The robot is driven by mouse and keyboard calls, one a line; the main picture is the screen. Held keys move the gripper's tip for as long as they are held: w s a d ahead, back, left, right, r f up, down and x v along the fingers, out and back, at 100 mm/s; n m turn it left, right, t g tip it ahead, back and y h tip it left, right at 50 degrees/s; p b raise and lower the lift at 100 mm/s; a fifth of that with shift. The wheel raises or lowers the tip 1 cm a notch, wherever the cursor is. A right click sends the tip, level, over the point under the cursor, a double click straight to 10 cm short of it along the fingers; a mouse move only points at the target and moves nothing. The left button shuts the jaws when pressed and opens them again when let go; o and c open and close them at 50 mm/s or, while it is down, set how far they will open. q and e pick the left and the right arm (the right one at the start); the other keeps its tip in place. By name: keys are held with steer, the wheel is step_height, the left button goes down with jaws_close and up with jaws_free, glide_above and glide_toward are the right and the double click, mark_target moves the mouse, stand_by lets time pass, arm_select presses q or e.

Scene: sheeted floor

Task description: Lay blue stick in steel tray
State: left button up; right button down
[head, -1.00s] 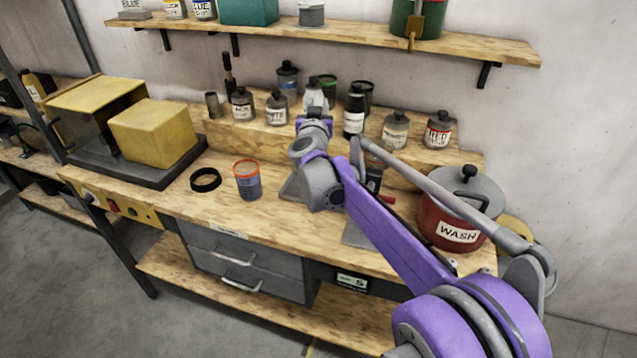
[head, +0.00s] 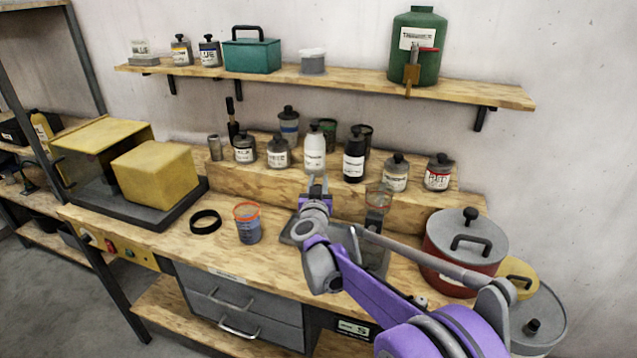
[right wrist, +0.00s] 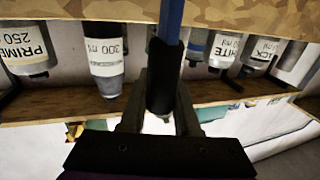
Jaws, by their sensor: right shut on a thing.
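My right gripper (head: 318,186) is over the bench, in front of the wooden step with bottles. In the right wrist view its fingers (right wrist: 160,112) are shut on the black sleeve of the blue stick (right wrist: 172,14). The blue shaft runs out of the top of that view. I cannot make out the stick in the head view. A grey flat thing, seemingly the steel tray (head: 376,262), lies on the bench beneath my right arm, which hides much of it. My left gripper is not in view.
Several bottles (head: 354,160) stand on the wooden step behind my gripper. A clear cup with an orange rim (head: 247,225) and a black ring (head: 205,221) are at left. A red pot with a grey lid (head: 466,240) stands at right. A shelf (head: 350,84) runs above.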

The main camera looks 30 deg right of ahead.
steer(key=shift+f, duration=0.15)
steer(key=c, duration=0.6)
jaws_free()
steer(key=shift+c, duration=0.2)
